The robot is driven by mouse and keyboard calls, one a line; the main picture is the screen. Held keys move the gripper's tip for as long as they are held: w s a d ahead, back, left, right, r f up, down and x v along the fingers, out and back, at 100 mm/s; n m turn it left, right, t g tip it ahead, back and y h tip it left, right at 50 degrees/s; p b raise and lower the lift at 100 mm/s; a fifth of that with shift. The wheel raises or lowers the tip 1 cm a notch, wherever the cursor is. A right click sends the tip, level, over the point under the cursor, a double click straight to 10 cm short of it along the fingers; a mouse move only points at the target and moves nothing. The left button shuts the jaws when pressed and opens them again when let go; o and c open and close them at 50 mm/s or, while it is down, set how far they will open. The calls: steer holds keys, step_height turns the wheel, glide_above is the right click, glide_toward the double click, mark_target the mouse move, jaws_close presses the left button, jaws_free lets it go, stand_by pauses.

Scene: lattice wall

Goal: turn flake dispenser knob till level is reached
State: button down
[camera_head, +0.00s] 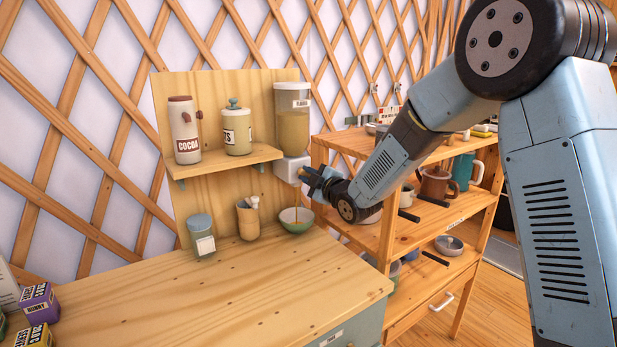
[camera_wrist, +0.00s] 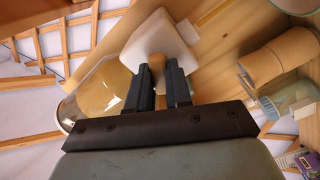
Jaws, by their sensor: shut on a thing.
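The flake dispenser (camera_head: 293,130) is a clear container with tan contents, mounted on the wooden back panel over a white base (camera_head: 291,169). In the wrist view its clear container (camera_wrist: 95,90) is at left and its white base (camera_wrist: 150,38) at the top. My gripper (camera_head: 313,179) is at the front of the base. In the wrist view my gripper (camera_wrist: 158,80) is shut on a small wooden knob (camera_wrist: 158,64), with a finger on each side. The level in the bowl is unclear.
A cocoa jar (camera_head: 186,130) and a cream canister (camera_head: 237,135) stand on the small shelf (camera_head: 215,162). A teal-lidded jar (camera_head: 202,238) and a wooden utensil pot (camera_head: 247,219) stand left of the bowl. An open shelf rack (camera_head: 425,240) is right. The countertop front is clear.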

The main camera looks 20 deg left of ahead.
steer(key=m, duration=0.7)
steer(key=shift+d+f, duration=0.1)
steer(key=shift+f, duration=0.2)
steer(key=m, duration=0.6)
steer(key=shift+m, duration=0.4)
steer(key=m, duration=0.5)
steer(key=shift+m, duration=2.5)
steer(key=c, duration=1.4)
jaws_free()
steer(key=o, duration=0.4)
steer(key=shift+r, duration=0.15)
steer(key=shift+c, duration=0.2)
